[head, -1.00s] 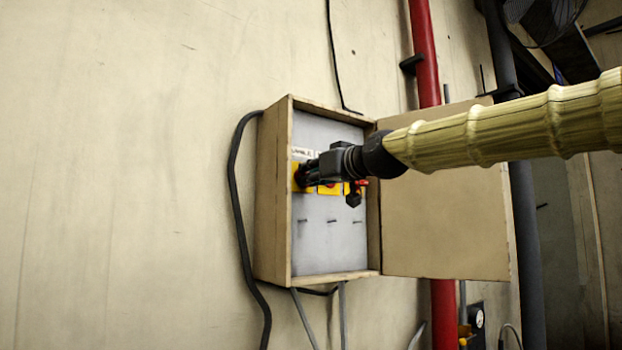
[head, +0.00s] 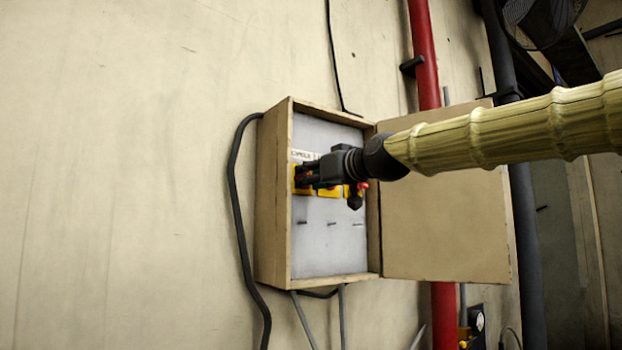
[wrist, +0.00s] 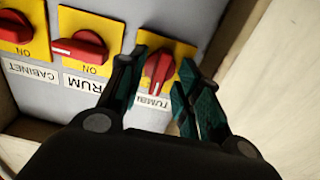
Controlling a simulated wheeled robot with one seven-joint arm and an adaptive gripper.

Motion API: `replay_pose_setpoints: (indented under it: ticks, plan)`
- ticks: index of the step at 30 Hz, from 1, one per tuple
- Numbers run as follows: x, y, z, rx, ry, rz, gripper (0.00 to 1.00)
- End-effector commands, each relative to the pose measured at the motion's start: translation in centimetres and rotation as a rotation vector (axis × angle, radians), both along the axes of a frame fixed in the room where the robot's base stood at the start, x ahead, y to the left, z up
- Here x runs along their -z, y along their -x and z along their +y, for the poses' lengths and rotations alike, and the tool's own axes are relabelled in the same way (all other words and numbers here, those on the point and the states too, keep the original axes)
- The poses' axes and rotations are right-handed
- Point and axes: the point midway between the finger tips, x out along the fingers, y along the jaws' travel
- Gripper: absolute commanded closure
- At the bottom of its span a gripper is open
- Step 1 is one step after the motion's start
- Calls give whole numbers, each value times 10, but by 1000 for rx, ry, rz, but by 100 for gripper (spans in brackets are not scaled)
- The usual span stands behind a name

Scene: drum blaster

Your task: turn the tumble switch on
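The tumble switch is a red knob on a yellow plate, and it shows between my fingers in the wrist view (wrist: 160,68). Its label is partly hidden by my gripper. The knob stands roughly upright in that picture, slightly tilted, while the knobs beside it lie nearly level. My gripper (wrist: 160,88) has its fingers apart, one on each side of the knob, with small gaps visible; contact cannot be made out. In the head view my gripper (head: 301,177) is at the leftmost switch inside the box and covers most of it.
The drum switch (wrist: 82,47) and cabinet switch (wrist: 17,28) sit close beside it. The open wooden box (head: 273,200) has side walls around the panel, and its door (head: 445,225) hangs open to the right. A red pipe (head: 424,60) runs behind the door.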

Motion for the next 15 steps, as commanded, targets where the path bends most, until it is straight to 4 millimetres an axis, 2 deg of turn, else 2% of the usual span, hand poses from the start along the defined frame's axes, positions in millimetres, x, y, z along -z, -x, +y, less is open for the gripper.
replay_pose_setpoints:
  ticks: [15]
  plan:
    - [0, 51, -38, 0, 1, -1, 66]
